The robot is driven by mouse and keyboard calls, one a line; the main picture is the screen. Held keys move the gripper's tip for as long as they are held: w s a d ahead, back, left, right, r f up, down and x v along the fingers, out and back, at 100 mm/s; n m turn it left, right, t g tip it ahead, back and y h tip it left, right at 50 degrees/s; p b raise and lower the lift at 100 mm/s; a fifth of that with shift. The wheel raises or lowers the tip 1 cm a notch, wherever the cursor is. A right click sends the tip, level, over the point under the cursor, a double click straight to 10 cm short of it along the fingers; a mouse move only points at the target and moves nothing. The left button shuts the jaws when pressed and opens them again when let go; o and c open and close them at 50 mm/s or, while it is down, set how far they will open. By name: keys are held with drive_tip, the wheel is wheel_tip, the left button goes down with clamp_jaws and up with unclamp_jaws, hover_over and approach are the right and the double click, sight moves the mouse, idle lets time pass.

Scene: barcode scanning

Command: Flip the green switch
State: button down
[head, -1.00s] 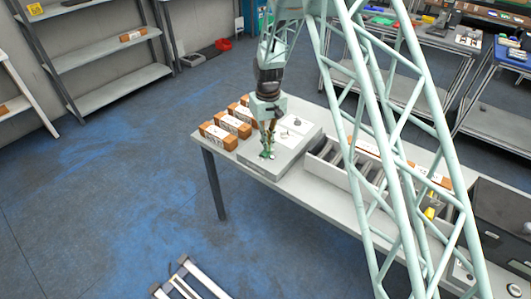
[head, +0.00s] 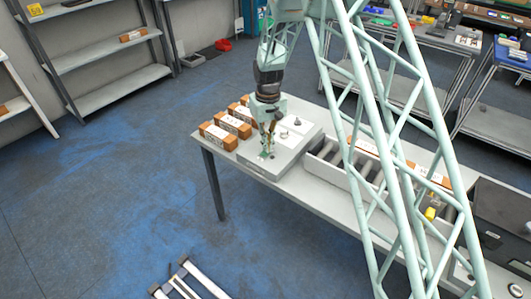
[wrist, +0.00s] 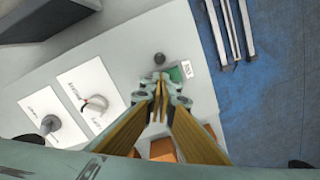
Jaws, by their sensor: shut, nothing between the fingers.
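The green switch (wrist: 175,74) shows in the wrist view as a small green patch on the pale grey panel box (wrist: 130,50), beside a white label (wrist: 187,69). A dark round knob (wrist: 159,58) stands next to it. My gripper (wrist: 159,98) is shut and empty, its fingertips just below the switch in the picture. They partly cover the area around it, and I cannot tell whether they touch the panel. In the head view my gripper (head: 268,150) points down over the near left part of the box. The switch is too small there to make out its position.
Brown boxes with white labels (head: 219,136) stand left of the panel on the table. Two white plates with controls (wrist: 87,87) lie on the panel. A roller conveyor (head: 345,170) runs to the right. My lattice column hides part of the table.

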drive_tip(key=shift+r, duration=0.1)
drive_tip(key=shift+r+p, duration=1.2)
drive_tip(key=shift+r, duration=2.2)
drive_tip(key=shift+r, duration=0.1)
drive_tip(key=s+d+r+m+t+b, duration=0.1)
drive_tip(key=s+d+r, duration=0.5)
drive_tip(key=r, duration=0.4)
drive_tip(key=s+d+r+m+b, duration=0.1)
drive_tip(key=s+d+r, duration=0.3)
drive_tip(key=s+r, duration=0.5)
drive_tip(key=s+d+r+t+b, duration=0.1)
drive_tip(key=s+d+r, duration=0.5)
drive_tip(key=r, duration=0.6)
drive_tip(key=s+d+r+m, duration=0.1)
drive_tip(key=s+d, duration=0.1)
drive_tip(key=s, duration=0.9)
drive_tip(key=s+d+r+m+t+b, duration=0.1)
drive_tip(key=s+d, duration=0.2)
drive_tip(key=s, duration=0.8)
drive_tip(key=s+d+r+m+t+b, duration=0.1)
drive_tip(key=s+d, duration=0.1)
drive_tip(key=s, duration=1)
drive_tip(key=shift+d, duration=0.3)
